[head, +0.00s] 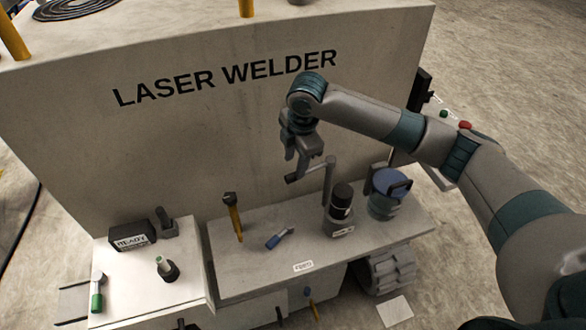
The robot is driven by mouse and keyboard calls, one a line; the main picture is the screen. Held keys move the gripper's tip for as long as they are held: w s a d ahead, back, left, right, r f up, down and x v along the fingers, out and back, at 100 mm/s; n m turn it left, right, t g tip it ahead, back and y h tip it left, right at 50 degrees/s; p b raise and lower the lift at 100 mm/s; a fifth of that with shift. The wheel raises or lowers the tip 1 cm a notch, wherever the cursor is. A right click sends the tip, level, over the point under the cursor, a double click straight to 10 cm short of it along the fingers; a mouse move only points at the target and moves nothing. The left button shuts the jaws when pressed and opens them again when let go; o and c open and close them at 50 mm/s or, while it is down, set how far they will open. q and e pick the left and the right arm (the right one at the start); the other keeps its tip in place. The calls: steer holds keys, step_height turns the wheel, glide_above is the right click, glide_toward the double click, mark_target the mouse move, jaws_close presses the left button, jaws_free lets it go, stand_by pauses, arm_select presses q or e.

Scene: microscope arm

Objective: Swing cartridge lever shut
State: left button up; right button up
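The lever (311,172) is a grey crank-like bar with a dark grip at its left end and an upright post at its right end. It stands on the machine's ledge, beside a dark, black-capped cylinder (341,202) that may be the cartridge. My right gripper (297,163) points down just above the lever's left end. Its fingers look parted, with nothing seen between them. I cannot tell whether it touches the lever. My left gripper is out of view.
The LASER WELDER wall (225,80) rises behind the ledge (265,262). A blue-lidded jar (388,193) stands right of the cylinder. A yellow-handled tool (236,222) and a blue tool (276,240) are to the left. A READY box (131,237) is farther left.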

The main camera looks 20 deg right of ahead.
mark_target(293, 175)
steer(key=shift+w+a+f+p, duration=0.1)
steer(key=shift+w+f+p, duration=0.15)
steer(key=shift+f, duration=0.75)
steer(key=shift+w+d+f+p, duration=0.1)
steer(key=shift+f+p, duration=0.15)
steer(key=shift+f, duration=0.7)
steer(key=shift+w+a+f+p, duration=0.1)
steer(key=shift+w+f+p, duration=0.15)
steer(key=shift+f, duration=0.75)
steer(key=shift+c, duration=0.5)
jaws_close()
